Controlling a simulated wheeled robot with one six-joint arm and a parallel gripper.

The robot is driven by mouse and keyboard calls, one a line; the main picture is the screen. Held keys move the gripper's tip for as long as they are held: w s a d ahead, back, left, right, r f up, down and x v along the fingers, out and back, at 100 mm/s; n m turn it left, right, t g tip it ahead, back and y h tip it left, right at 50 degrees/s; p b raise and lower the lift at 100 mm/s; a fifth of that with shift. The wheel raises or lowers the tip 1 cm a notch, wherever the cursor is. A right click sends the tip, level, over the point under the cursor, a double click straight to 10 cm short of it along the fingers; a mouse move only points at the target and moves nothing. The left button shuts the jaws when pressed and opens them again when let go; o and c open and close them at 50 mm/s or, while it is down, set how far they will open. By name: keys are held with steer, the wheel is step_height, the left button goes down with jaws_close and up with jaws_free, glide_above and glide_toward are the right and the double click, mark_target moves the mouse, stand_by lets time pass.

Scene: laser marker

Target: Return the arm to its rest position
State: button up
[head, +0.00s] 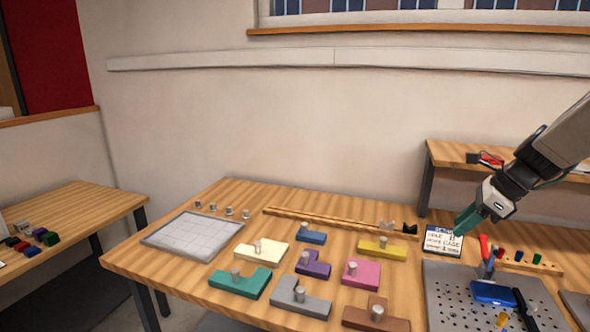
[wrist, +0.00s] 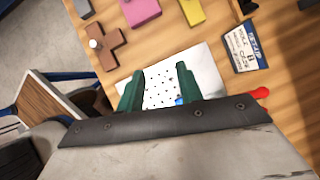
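My gripper (head: 463,222) is at the right in the head view, pointing down and left above the table, near the white-and-blue sign (head: 443,242). In the wrist view, its two green fingers (wrist: 158,72) stand apart with nothing between them. The perforated metal plate (wrist: 158,92) shows below and beyond the fingers. My arm reaches in from the right edge of the head view.
The grey perforated plate (head: 440,290) bears a blue block (head: 493,293) and tools. Several coloured blocks, such as a pink one (head: 361,273) and a brown one (head: 377,317), lie mid-table. A grid board (head: 193,236) lies left. Air above the table's left is clear.

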steer(key=s+a+r+n+g+h, duration=0.2)
steer(key=s+a+r+n, duration=0.2)
steer(key=s+a+n, duration=1)
steer(key=s+a+f+n+h, duration=0.2)
steer(key=s+n, duration=0.9)
steer(key=s, duration=0.1)
steer(key=shift+f+n+g+h, duration=0.15)
steer(key=shift+n+g+h, duration=0.15)
steer(key=shift+n, duration=0.1)
